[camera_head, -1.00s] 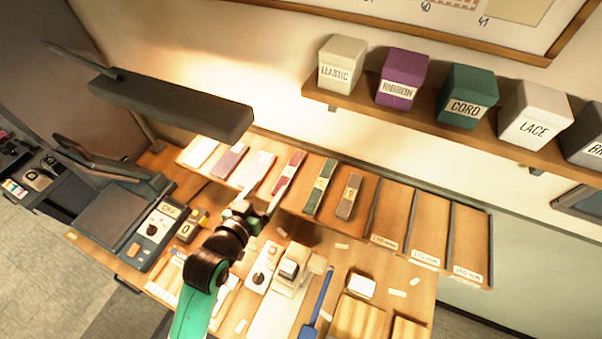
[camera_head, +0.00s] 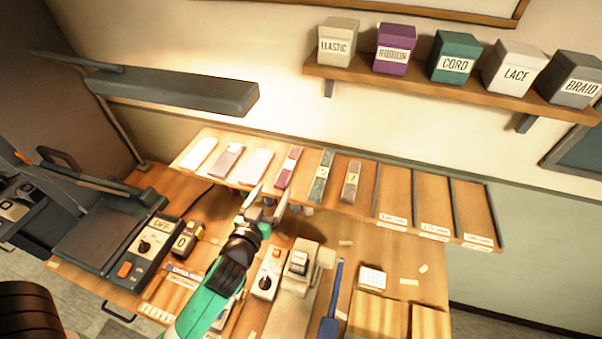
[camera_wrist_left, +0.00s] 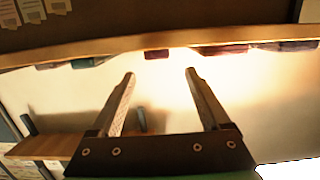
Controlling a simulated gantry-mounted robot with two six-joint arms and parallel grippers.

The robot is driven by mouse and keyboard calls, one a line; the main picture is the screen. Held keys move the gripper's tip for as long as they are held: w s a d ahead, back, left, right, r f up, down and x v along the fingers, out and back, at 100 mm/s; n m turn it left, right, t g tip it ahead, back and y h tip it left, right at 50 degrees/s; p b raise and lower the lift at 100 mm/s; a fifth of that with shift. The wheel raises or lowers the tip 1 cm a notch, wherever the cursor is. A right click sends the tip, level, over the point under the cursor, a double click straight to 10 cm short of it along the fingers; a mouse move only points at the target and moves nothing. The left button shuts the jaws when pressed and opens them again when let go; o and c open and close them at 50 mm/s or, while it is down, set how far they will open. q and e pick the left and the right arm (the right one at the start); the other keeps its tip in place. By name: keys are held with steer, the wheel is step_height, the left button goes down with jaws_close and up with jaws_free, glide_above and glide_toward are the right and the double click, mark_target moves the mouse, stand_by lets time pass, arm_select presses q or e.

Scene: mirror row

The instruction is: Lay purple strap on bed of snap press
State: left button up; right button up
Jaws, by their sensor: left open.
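Several straps lie in the slots of a sloped wooden rack: white, mauve-purple (camera_head: 228,160), pale pink and dark maroon-purple (camera_head: 288,167), then green and brown ones. I cannot tell for sure which is the purple strap. My left gripper (camera_head: 269,194) is open and empty at the rack's front edge, below the pink and maroon straps. In the left wrist view its two fingers (camera_wrist_left: 160,76) stand apart, with a small red strap end (camera_wrist_left: 157,54) showing beyond them under the rack edge. A cream bench press (camera_head: 298,263), seemingly the snap press, stands right of my left forearm. My right gripper is out of view.
A larger dark press (camera_head: 100,232) with an OFF control box stands at left. A blue-handled tool (camera_head: 332,300) lies right of the cream press. A lamp (camera_head: 175,92) overhangs the rack's left side. The rack's right slots (camera_head: 430,200) are empty. Labelled boxes stand on the wall shelf.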

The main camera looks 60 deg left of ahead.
arm_select(q)
steer(key=shift+w+a+r, duration=0.1)
steer(key=shift+w+a, duration=0.05)
steer(key=p, duration=0.2)
glide_toward(289, 165)
steer(key=x, duration=0.3)
steer(key=shift+a+r, duration=0.1)
steer(key=shift+a, duration=0.1)
steer(key=shift+x, duration=2.85)
steer(key=shift+d, duration=0.15)
jaws_close()
